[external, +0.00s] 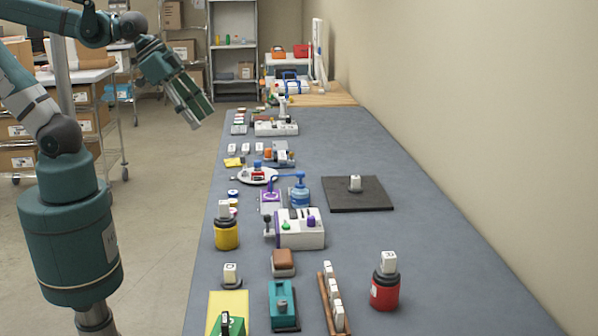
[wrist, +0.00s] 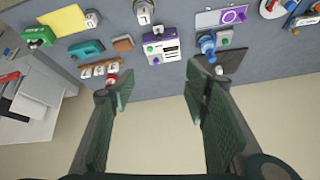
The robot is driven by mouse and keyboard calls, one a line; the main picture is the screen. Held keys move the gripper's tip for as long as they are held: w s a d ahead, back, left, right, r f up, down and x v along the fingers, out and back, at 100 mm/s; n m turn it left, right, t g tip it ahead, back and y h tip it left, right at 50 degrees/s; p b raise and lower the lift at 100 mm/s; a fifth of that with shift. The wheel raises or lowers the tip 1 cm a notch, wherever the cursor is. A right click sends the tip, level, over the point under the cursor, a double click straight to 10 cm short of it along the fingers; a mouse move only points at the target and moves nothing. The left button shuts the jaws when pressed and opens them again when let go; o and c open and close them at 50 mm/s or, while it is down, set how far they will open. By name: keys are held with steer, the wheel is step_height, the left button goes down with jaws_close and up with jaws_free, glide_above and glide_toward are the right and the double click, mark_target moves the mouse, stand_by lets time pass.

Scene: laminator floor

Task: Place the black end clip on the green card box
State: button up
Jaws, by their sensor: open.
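A green box-like item (external: 236,331), likely the green card box, is cut off by the bottom edge of the external view, beside a yellow sheet (external: 229,300). It also shows at the upper left of the wrist view (wrist: 38,36). A small dark shape (external: 225,320) shows at the green item; I cannot tell whether it is the black end clip, and I make out no clip elsewhere. My gripper (external: 201,118) is open and empty, raised left of the table, far from the green item. Its spread fingers (wrist: 157,84) frame only bare floor and the table edge.
The grey table (external: 400,270) is crowded on its left side: a teal device (external: 283,303), a white machine (external: 300,229), a yellow pot (external: 226,235) and a rack of white blocks (external: 333,300). A red pot (external: 384,290) and black mat (external: 340,200) stand right. The right side is mostly clear.

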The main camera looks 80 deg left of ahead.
steer(key=s+a+n, duration=0.2)
steer(key=shift+a+f+n+t, duration=0.2)
steer(key=shift+a+n+t, duration=0.05)
steer(key=shift+n+t, duration=0.05)
